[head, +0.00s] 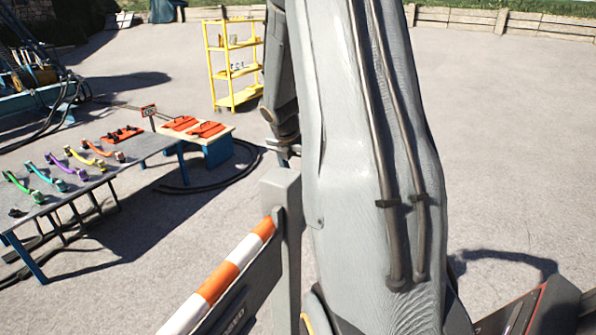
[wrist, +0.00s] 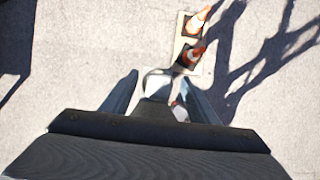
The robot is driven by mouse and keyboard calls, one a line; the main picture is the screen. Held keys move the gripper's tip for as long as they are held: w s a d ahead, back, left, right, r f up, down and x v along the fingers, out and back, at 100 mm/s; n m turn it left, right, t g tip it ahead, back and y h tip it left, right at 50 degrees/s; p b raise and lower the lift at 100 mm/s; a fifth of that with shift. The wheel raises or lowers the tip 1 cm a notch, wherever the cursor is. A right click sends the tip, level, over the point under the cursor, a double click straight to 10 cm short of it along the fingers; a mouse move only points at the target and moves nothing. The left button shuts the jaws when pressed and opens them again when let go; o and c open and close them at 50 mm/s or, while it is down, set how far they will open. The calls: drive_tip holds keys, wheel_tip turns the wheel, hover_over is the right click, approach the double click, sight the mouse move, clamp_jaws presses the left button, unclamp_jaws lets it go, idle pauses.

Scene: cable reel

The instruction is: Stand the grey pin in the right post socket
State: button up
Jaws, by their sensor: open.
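In the head view my gripper (head: 284,151) hangs just above the top of a grey upright post (head: 281,215), partly hidden by my arm. The post carries an orange-and-white striped bar (head: 232,265). In the wrist view my gripper (wrist: 158,96) is open, with one finger on each side of a pale block-like top (wrist: 157,86). A thin dark curved line shows at that top. I cannot tell whether it belongs to the grey pin. I cannot make out the pin or the socket for certain.
A table (head: 150,146) at left holds several coloured handles. A yellow shelf (head: 238,98) stands behind. Cables lie on the ground. In the wrist view two traffic cones (wrist: 197,20) stand on a pale board. Open pavement (head: 510,130) lies to the right.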

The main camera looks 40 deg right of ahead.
drive_tip(key=v, duration=0.8)
drive_tip(key=shift+b, duration=0.3)
drive_tip(key=shift+d, duration=0.1)
idle(0.5)
